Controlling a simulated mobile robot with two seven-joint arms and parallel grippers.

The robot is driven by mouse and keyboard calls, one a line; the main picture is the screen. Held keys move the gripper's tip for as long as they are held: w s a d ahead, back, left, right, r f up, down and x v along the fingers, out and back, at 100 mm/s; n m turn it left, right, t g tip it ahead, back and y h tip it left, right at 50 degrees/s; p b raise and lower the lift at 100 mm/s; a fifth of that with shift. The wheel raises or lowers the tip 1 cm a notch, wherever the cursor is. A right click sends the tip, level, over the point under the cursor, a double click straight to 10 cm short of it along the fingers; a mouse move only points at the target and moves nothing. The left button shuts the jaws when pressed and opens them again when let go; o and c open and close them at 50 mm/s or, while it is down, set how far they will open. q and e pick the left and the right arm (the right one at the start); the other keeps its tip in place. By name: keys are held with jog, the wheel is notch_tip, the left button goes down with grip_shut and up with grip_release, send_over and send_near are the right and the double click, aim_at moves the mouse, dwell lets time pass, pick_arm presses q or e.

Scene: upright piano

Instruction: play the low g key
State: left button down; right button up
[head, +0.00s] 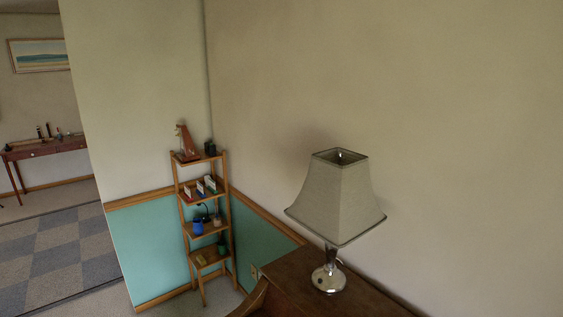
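The low g key and the rest of the keyboard are not visible in the head view. A brown wooden top (290,276), which looks like part of the upright piano, shows at the bottom against the wall. A lamp with a pale shade (338,200) and a shiny metal base stands on it. Neither of my grippers is in view.
A narrow wooden ladder shelf (204,215) with small items stands in the corner. A reddish side table (45,149) with small objects stands at the far left, below a framed picture (39,55). Open floor with a checkered rug (60,245) lies at left.

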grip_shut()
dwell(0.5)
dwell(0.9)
